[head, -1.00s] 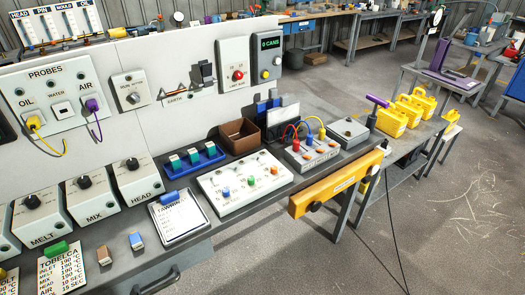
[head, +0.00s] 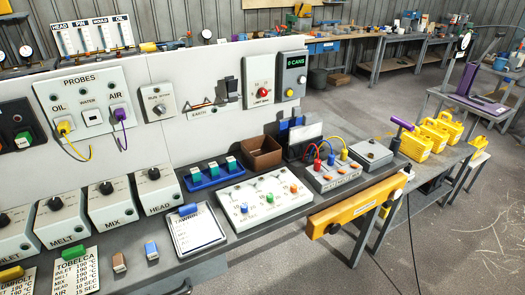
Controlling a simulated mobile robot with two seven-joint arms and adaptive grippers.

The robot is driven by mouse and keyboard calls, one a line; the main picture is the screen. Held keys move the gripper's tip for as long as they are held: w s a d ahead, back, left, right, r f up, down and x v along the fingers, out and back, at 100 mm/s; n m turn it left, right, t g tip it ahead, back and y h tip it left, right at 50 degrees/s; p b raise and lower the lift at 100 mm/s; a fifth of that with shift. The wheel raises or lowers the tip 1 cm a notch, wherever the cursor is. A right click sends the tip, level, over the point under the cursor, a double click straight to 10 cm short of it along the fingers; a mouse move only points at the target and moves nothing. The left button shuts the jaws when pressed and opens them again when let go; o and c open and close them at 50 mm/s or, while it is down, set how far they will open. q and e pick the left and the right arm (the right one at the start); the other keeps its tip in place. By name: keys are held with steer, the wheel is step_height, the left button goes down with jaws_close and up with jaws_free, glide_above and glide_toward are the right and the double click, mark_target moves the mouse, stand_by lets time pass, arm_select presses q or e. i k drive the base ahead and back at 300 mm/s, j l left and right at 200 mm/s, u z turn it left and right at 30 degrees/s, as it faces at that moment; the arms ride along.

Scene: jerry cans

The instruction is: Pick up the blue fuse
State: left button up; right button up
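A small blue block with a pale part (head: 151,250) lies on the front of the grey bench, beside a similar brown block (head: 119,262). They look like fuses, but I see no label on them. A white panel (head: 262,217) to the right also carries a small blue piece (head: 244,208), a green one (head: 269,198) and an orange one (head: 294,188). I cannot tell for certain which blue thing is the fuse. Neither of my grippers is in view.
A clipboard (head: 197,232) lies between the blue block and the white panel. Control boxes (head: 112,202) stand along the left. A blue tray (head: 208,181) and brown bin (head: 261,154) stand behind. Yellow jerry cans (head: 433,138) stand at right. Open floor (head: 455,230) lies front right.

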mark_target(151, 248)
steer(key=u, duration=1.15)
steer(key=i, duration=0.35)
